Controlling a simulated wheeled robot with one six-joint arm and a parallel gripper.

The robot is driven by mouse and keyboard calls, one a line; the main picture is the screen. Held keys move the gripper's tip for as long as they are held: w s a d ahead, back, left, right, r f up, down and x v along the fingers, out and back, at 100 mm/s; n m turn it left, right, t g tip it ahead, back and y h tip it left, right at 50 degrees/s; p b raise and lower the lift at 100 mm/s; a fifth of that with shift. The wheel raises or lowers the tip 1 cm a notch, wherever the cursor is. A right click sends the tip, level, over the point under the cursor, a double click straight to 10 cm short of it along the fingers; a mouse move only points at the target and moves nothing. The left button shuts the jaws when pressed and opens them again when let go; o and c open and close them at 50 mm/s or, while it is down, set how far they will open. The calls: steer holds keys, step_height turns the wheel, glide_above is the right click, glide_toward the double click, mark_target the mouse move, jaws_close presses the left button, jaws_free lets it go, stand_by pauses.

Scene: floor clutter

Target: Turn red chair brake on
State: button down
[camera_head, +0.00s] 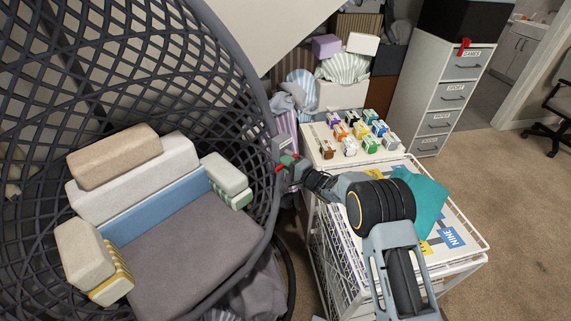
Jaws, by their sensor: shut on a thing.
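A large dark grey woven basket chair (232,60) fills the left of the view. On its right rim is a small grey box (283,144) with red and green parts just below it. I take the red part to be the red chair brake (280,168); it is small and partly covered. My arm reaches left across a white trolley, and my gripper (289,166) is at these parts, touching the chair's rim area. It appears closed around the red part. The fingers are too small to see clearly, and the brake's on or off position cannot be read.
Cushions (185,235) sit in the chair. The white trolley (470,262) holds several small coloured boxes (350,147) and a teal cloth (425,200). A white filing cabinet (433,95) and stacked boxes stand behind.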

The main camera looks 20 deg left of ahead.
steer(key=c, duration=1)
jaws_free()
steer(key=shift+w, duration=0.1)
steer(key=shift+c, duration=0.2)
steer(key=v, duration=1.3)
steer(key=shift+d, duration=0.35)
